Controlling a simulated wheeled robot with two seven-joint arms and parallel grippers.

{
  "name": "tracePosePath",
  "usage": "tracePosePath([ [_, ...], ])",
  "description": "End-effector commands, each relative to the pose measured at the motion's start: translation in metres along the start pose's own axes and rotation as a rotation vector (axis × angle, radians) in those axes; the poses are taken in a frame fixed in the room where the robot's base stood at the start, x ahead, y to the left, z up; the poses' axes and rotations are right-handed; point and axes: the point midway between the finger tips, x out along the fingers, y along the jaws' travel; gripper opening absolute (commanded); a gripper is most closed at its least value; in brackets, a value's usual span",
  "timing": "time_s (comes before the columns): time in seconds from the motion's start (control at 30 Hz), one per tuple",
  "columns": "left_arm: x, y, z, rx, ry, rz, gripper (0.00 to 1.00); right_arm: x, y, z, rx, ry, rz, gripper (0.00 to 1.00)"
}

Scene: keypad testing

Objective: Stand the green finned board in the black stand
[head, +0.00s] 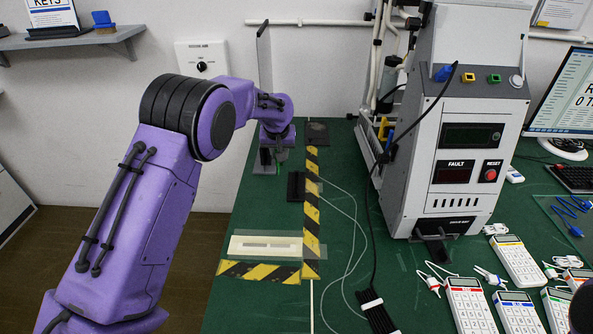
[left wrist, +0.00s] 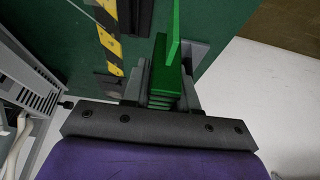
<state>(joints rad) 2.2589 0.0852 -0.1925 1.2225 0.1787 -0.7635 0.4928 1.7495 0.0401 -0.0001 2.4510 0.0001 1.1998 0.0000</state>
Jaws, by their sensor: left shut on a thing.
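The green finned board (left wrist: 161,78) is between the fingers of my left gripper (left wrist: 162,82), which is shut on it. Its fins show near the gripper, and a thin bright green edge rises from it. In the head view my left gripper (head: 271,158) points down at the back left of the table, and it mostly hides the board. A small black block, likely the black stand (head: 297,186), sits beside the striped tape, to the right of and nearer than the gripper. It also seems to show in the left wrist view (left wrist: 134,16), apart from the board.
A white slotted plate (head: 265,246) lies at the front left by the striped tape (head: 311,215). A dark square pad (head: 317,133) lies at the back. A grey machine (head: 462,130) stands at the right, with several keypads (head: 517,262) before it. Thin cables cross the table middle.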

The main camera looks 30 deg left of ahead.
Motion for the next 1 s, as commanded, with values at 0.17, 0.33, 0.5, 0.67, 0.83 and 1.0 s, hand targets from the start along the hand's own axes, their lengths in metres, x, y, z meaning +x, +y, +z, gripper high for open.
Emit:
tracePosePath([
  [0.17, 0.036, 0.029, 0.008, 0.004, -0.002, -0.002, 0.0, -0.007, 0.0, -0.004, 0.001, 0.002, -0.001, 0.45],
  [0.33, 0.053, 0.043, 0.012, 0.002, -0.001, -0.002, 0.0, -0.009, 0.001, -0.004, 0.0, 0.001, -0.001, 0.45],
  [0.5, 0.076, 0.049, 0.021, 0.001, -0.004, -0.002, 0.0, -0.019, 0.001, -0.009, 0.0, 0.001, -0.001, 0.45],
  [0.67, 0.088, 0.049, 0.025, 0.001, 0.001, 0.0, 0.0, -0.021, 0.001, -0.009, 0.0, 0.002, -0.001, 0.45],
  [0.83, 0.088, 0.049, 0.025, 0.001, 0.001, 0.0, 0.0, -0.019, 0.001, -0.009, 0.0, 0.001, -0.001, 0.45],
  [1.0, 0.091, 0.049, 0.027, 0.001, 0.0, -0.001, 0.41, -0.018, 0.001, -0.008, 0.0, 0.001, -0.001, 0.45],
])
